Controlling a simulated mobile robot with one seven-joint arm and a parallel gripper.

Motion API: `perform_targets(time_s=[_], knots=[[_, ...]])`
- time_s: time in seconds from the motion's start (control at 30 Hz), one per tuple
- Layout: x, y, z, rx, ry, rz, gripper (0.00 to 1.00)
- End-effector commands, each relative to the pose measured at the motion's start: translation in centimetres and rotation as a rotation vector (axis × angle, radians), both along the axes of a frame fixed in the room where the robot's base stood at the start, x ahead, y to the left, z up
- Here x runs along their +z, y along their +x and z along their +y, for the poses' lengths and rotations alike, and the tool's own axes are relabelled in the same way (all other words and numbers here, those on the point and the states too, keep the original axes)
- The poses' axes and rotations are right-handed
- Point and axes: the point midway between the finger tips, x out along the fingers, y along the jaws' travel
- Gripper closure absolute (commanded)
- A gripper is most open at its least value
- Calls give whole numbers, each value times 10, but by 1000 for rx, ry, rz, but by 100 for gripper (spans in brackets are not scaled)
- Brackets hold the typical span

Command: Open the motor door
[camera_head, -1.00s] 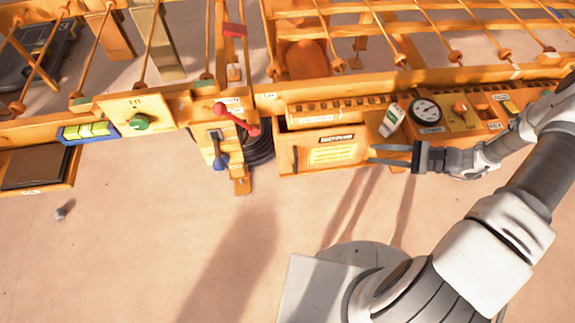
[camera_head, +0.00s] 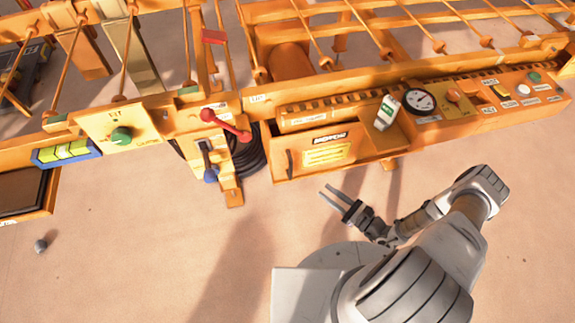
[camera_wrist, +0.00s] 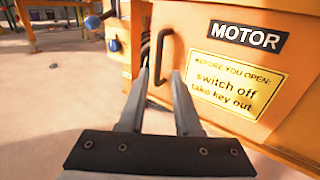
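The motor door (camera_head: 322,152) is an orange panel on the front of the machine, with a black MOTOR label and a yellow sign reading "BEFORE YOU OPEN: switch off, take key out". It looks shut. It also shows in the wrist view (camera_wrist: 190,110), with its dark bar handle (camera_wrist: 163,55) upright near the left edge. In the head view the handle (camera_head: 290,163) is a thin dark bar. My gripper (camera_head: 328,194) is open and empty, below the door in the picture. In the wrist view its fingers (camera_wrist: 160,78) point toward the handle, one on each side of it, apparently short of it.
Left of the door are a red-handled lever (camera_head: 226,125), a blue-knobbed lever (camera_head: 209,160) and dark coiled hose (camera_head: 250,155). A gauge (camera_head: 420,101), a white-green tag (camera_head: 387,112) and a control panel (camera_head: 500,92) lie to the right. The floor in front is clear.

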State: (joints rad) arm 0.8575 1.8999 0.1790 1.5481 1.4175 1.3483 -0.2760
Motion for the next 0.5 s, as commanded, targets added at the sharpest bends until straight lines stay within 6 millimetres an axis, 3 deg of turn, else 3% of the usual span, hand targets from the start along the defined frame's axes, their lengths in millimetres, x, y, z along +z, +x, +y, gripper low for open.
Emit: perform_targets(time_s=[0.5], knots=[[-1, 68, 83, 7, 0, -1, 68]])
